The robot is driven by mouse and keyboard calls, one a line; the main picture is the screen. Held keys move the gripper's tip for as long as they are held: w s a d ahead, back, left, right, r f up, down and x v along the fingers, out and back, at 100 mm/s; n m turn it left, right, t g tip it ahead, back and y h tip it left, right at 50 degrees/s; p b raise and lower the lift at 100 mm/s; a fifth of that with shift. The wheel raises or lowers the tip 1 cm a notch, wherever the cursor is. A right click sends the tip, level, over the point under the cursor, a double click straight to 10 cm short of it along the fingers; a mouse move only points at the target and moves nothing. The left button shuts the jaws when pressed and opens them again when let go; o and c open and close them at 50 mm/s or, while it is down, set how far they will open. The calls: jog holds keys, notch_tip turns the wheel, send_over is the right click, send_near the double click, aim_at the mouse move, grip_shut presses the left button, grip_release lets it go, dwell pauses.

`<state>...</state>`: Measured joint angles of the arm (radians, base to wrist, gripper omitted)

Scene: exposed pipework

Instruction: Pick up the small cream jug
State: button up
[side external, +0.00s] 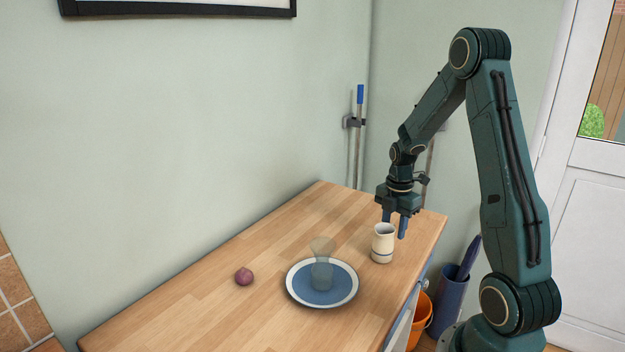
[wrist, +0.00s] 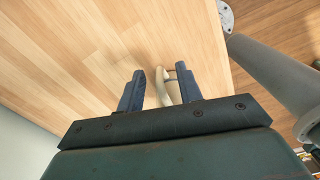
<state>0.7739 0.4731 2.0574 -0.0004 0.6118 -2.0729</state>
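The small cream jug (side external: 383,248) stands upright on the wooden worktop, with thin dark bands around it. My gripper (side external: 394,226) points down just behind the jug's rim in the side view. Its blue fingers are apart. In the wrist view, a cream curved part of the jug (wrist: 162,86) shows between the fingertips of my gripper (wrist: 158,80), closer to the right finger. The right finger and the gripper body hide much of the jug there. I cannot tell whether a finger touches it.
A blue plate with a pale rim (side external: 291,293) bears a clear glass (side external: 322,268), left of the jug. A red onion (side external: 244,276) lies further left. The worktop (side external: 190,310) is otherwise clear; its right edge is close to the jug. A wall runs along the back.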

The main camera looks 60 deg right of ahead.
grip_shut()
jog(key=shift+r, duration=0.4)
dwell(0.6)
notch_tip(320, 180, up, 19)
dwell(2.0)
jog(key=shift+r, duration=0.15)
dwell(0.6)
